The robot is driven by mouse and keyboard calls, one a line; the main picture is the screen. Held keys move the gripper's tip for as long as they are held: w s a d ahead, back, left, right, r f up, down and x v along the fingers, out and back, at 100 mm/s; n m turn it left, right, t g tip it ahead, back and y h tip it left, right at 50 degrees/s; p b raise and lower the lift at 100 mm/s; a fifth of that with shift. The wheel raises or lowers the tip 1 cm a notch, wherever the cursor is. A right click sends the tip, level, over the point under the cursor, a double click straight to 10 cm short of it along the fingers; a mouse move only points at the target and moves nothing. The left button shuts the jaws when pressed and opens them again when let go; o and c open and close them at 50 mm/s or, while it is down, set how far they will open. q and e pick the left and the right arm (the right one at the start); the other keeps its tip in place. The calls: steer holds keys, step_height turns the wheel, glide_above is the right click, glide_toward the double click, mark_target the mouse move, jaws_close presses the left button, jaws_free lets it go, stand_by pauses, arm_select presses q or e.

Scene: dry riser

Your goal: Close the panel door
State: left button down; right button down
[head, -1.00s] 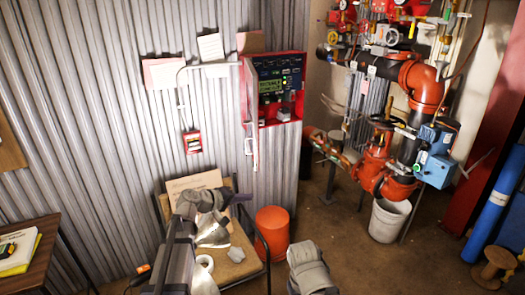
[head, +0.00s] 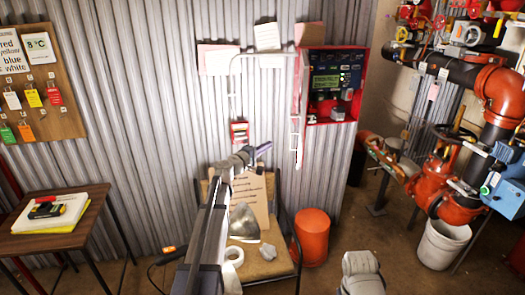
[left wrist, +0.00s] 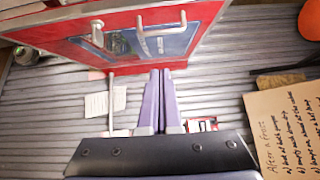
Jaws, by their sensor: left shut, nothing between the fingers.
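The red panel box (head: 359,62) is on the corrugated wall, with a screen and controls inside. Its door (head: 301,85) stands open at the left side, seen nearly edge-on with a pale handle low on it. In the left wrist view the red door (left wrist: 222,10) with a bluish window and grey handle fills the top. My left gripper (head: 262,149) is shut and empty, low and left of the door. Its purple fingers (left wrist: 167,72) point toward the door in the wrist view; I cannot tell any contact.
A chair (head: 282,268) with a cardboard sign and tape stands below my left arm. An orange bucket (head: 312,237) is beside it. A small red box (head: 240,132) is on the wall. A side table (head: 92,215) is at left; red pipework (head: 437,180) is at right.

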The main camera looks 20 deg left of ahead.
arm_select(q)
steer(key=w+d, duration=0.5)
steer(key=shift+w, duration=0.4)
